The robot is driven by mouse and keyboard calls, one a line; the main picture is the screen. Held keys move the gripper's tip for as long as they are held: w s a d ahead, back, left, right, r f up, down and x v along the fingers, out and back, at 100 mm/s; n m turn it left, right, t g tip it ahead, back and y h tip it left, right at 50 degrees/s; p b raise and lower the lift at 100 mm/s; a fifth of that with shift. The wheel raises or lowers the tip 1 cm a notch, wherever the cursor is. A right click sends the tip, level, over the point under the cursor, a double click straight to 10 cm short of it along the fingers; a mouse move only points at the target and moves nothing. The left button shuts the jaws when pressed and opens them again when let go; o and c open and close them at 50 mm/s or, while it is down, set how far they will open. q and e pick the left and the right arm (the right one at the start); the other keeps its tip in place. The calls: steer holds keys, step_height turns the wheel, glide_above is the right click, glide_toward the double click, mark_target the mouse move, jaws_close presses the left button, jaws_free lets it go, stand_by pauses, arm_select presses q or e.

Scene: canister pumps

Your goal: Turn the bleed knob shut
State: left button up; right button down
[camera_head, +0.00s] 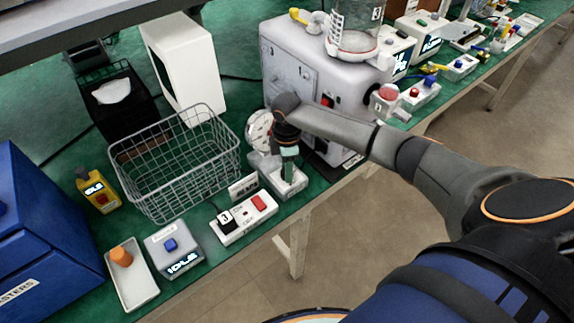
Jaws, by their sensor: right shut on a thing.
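My right gripper (288,150) reaches in from the right and points down over a small white block (290,184) at the bench's front edge. It is shut on a green upright part standing on that block, which looks like the bleed knob; the fingers hide much of it, and its turn angle cannot be told. A round white gauge (259,131) is just left of the gripper. The large pale pump housing (290,62) with a clear canister (354,30) stands behind. My left gripper is not in view.
A wire basket (176,165) stands left of the gripper. A power strip (244,217) and a blue-button box (174,248) lie along the front edge. A white tray (147,292) holds an orange cylinder. My forearm spans the right side.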

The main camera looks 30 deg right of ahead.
steer(key=shift+w+n, duration=0.1)
steer(key=shift+n, duration=1.3)
steer(key=shift+c, duration=2.2)
jaws_free()
step_height(320, 180, up, 13)
steer(key=shift+f, duration=0.2)
